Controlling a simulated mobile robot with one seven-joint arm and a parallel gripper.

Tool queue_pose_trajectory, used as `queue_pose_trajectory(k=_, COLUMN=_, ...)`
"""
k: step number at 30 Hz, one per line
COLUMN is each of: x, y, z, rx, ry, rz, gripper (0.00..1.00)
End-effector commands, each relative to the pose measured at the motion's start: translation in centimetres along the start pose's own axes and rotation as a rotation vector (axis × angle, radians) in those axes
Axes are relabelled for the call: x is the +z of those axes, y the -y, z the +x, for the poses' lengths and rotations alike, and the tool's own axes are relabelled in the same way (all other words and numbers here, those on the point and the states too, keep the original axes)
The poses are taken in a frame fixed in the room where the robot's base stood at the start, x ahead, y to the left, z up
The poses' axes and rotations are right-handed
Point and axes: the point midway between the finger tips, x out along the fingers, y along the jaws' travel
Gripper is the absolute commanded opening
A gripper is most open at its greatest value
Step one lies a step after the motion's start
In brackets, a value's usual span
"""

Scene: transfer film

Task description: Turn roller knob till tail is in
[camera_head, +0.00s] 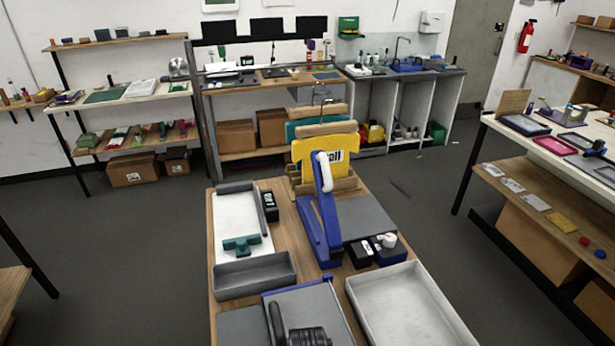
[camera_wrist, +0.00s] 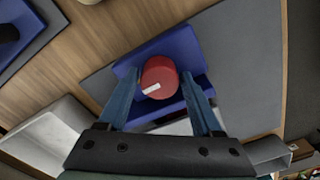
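The red round knob (camera_wrist: 160,72), with a white mark on its side, sits on a blue body (camera_wrist: 190,48) in the wrist view. My gripper (camera_wrist: 160,78) is open, with one blue finger on each side of the knob. Small gaps show between the fingers and the knob, so it does not look gripped. A pale strip (camera_wrist: 176,127) shows behind the fingers; I cannot tell whether it is film. No film tail can be made out. I cannot clearly pick out my gripper or the red knob in the head view.
On the table, a tall blue press (camera_head: 322,215), a grey tray (camera_head: 255,275) and a white tray (camera_head: 405,305) stand close together. A grey-topped blue machine (camera_head: 310,305) is at the near edge. A yellow shirt (camera_head: 322,165) hangs behind. Floor is clear on both sides.

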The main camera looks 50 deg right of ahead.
Motion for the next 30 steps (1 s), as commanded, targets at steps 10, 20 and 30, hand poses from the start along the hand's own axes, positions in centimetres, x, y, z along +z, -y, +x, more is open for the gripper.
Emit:
queue_pose_trajectory(k=10, x=0.0, y=0.0, z=-2.5, rx=-0.001, ry=-0.003, rz=0.0, gripper=0.67)
queue_pose_trajectory(k=20, x=-0.1, y=0.1, z=-9.0, rx=-0.003, ry=-0.005, rz=0.0, gripper=0.67)
queue_pose_trajectory(k=30, x=0.0, y=0.0, z=-12.8, rx=-0.001, ry=-0.002, rz=0.0, gripper=0.67)
